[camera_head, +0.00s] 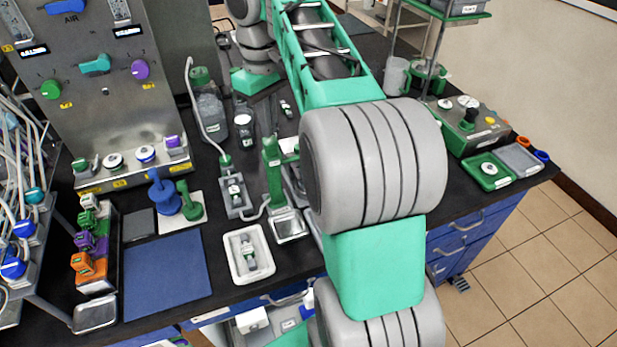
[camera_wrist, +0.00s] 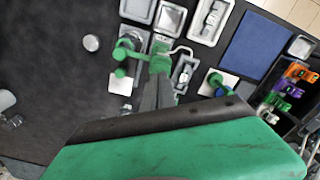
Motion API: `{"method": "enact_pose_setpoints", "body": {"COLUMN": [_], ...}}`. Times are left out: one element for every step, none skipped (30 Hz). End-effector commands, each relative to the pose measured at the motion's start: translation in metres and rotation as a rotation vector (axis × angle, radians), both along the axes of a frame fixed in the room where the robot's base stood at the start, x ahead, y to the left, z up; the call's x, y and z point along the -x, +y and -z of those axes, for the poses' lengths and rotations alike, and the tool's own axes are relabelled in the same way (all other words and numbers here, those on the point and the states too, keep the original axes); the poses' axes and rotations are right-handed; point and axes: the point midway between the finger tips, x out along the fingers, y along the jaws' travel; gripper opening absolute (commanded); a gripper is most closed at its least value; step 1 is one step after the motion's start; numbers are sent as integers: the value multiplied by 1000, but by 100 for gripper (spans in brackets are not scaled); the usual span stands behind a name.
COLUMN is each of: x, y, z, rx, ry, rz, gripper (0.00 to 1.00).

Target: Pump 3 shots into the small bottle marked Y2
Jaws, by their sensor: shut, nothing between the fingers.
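A green pump post (camera_head: 271,165) stands mid-bench left of my arm; it also shows in the wrist view (camera_wrist: 160,62). A small bottle (camera_head: 235,191) with a pale label stands in a grey holder just left of it, joined by a clear tube. Another small bottle (camera_head: 248,252) lies in a white tray (camera_head: 233,272) in front. The bottle labels are too small to read, so I cannot tell which is Y2. My gripper (camera_wrist: 158,80) is shut and empty, its tips close to the post; I cannot tell whether they touch. My arm hides it in the head view.
A metal pan (camera_head: 291,225) sits in front of the post. A green-knobbed stand (camera_wrist: 122,62) is close to my fingers. The dark bench left in the wrist view is mostly clear.

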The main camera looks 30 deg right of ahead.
Motion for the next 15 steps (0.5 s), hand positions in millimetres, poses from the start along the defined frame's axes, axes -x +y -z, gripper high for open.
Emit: {"method": "enact_pose_setpoints", "body": {"x": [0, 0, 0, 0, 0, 0, 0, 0, 0, 0, 0, 0, 0, 0, 0], "y": [0, 0, 0, 0, 0, 0, 0, 0, 0, 0, 0, 0, 0, 0, 0], "z": [0, 0, 0, 0, 0, 0, 1, 1, 2, 4, 5, 7, 8, 10, 11], "rx": [0, 0, 0, 0, 0, 0, 0, 0, 0, 0, 0, 0, 0, 0, 0], "ry": [0, 0, 0, 0, 0, 0, 0, 0, 0, 0, 0, 0, 0, 0, 0], "rz": [0, 0, 0, 0, 0, 0, 0, 0, 0, 0, 0, 0, 0, 0, 0], "gripper": [0, 0, 0, 0, 0, 0, 0, 0, 0, 0, 0, 0, 0, 0, 0]}}
